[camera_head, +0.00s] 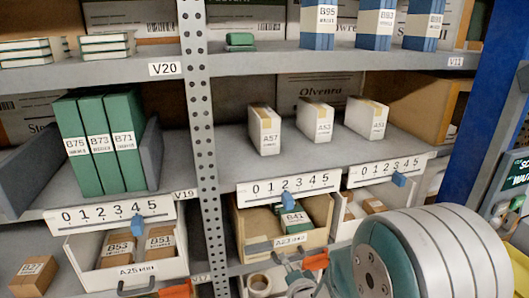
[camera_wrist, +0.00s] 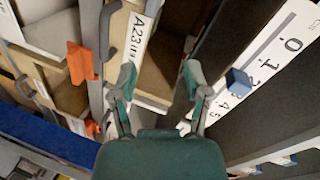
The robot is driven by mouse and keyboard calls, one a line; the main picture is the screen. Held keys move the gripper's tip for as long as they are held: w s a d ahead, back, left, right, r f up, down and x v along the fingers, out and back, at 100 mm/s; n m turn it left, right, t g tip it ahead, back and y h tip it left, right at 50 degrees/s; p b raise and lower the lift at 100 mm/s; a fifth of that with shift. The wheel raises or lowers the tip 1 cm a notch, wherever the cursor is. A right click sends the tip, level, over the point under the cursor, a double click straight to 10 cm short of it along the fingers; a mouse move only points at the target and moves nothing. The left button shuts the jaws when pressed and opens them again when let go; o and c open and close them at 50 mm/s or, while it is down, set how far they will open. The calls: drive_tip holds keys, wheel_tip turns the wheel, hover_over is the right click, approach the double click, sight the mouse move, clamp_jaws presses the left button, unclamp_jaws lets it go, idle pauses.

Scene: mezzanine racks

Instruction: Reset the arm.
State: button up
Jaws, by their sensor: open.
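My gripper (camera_wrist: 160,76) is open in the wrist view, with its two green-tipped fingers apart and nothing between them. It is close to the front of a bin labelled A23 (camera_wrist: 136,38), to the right of that label. A white number scale (camera_wrist: 275,58) with a blue slider (camera_wrist: 238,80) is to the right of the fingers. In the head view my arm's large rounded link fills the lower right and hides part of the shelf front. The gripper is only partly visible there, low beside the bin (camera_head: 322,243), which holds a green box B41 (camera_head: 293,221).
Green boxes B75, B73 and B71 (camera_head: 104,143) stand on the left shelf. Boxes A57 (camera_head: 264,130), A53 (camera_head: 315,120) and another stand on the middle shelf. A perforated upright (camera_head: 203,150) divides the bays. Orange parts (camera_head: 315,262) stick out below the bins. A blue post (camera_head: 490,100) is at right.

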drive_tip(key=s+d+r+n+g+h, duration=0.35)
drive_tip(key=s+d+r+n, duration=0.2)
drive_tip(key=r, duration=0.25)
drive_tip(key=s+d+r+n+g, duration=0.2)
drive_tip(key=s+r, duration=0.1)
drive_tip(key=s, duration=0.6)
drive_tip(key=s+d+r+n+g, duration=0.2)
drive_tip(key=s+r+n+g, duration=0.1)
drive_tip(key=s, duration=0.6)
drive_tip(key=shift+s+g, duration=0.15)
drive_tip(key=shift+g, duration=0.2)
drive_tip(key=shift+n, duration=0.25)
idle(0.5)
